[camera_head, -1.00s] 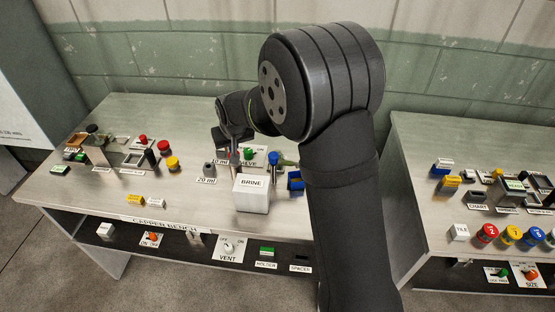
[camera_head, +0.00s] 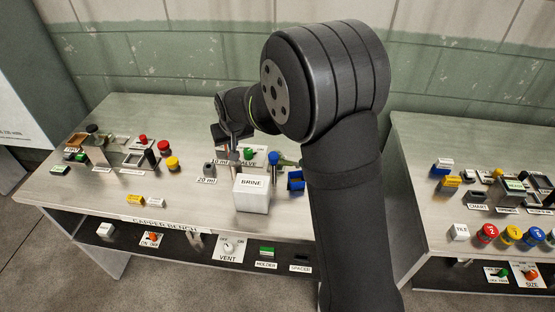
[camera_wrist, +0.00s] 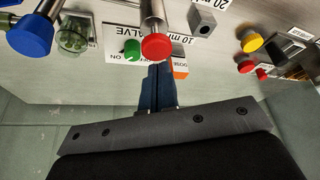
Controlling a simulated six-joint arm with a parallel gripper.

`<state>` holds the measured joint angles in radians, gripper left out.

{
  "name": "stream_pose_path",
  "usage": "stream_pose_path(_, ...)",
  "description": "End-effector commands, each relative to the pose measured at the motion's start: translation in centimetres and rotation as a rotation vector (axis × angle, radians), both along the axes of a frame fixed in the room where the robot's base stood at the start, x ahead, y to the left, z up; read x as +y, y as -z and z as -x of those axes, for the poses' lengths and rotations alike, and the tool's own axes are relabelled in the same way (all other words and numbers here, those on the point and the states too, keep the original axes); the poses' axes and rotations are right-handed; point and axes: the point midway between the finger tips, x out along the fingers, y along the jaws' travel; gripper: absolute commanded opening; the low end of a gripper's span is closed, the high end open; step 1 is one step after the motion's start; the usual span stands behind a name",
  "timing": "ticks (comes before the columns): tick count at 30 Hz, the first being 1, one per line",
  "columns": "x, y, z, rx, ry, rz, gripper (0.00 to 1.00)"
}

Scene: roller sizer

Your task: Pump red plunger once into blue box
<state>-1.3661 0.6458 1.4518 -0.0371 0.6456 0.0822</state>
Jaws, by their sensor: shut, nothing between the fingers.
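In the wrist view, the red plunger (camera_wrist: 156,47) is a red cap on a metal cylinder, beside a green knob. In the head view my wrist hides its red cap, and only a grey post (camera_head: 234,158) shows there. My gripper (camera_wrist: 160,70) is shut and empty, with its dark fingers reaching to the edge of the red cap. I cannot tell whether they touch it. The small open blue box (camera_head: 296,181) stands on the bench to the right of the blue plunger (camera_head: 273,161), partly behind my arm.
The blue plunger also shows in the wrist view (camera_wrist: 30,34). A white BRINE block (camera_head: 251,194) stands in front of the plungers. The green knob (camera_wrist: 140,43) sits on a VALVE plate. A grey 20 ml block (camera_head: 209,170) is at left. Open bench lies left of the BRINE block.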

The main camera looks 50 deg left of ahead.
Motion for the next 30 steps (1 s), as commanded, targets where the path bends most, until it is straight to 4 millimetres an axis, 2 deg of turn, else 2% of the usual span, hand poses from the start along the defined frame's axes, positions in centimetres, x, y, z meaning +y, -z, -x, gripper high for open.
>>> stream_pose_path(15,0.0,-4.6,0.0,-0.001,0.0,-0.002,0.0)
stream_pose_path(30,0.0,-5.0,0.0,0.0,0.0,-0.001,0.0)
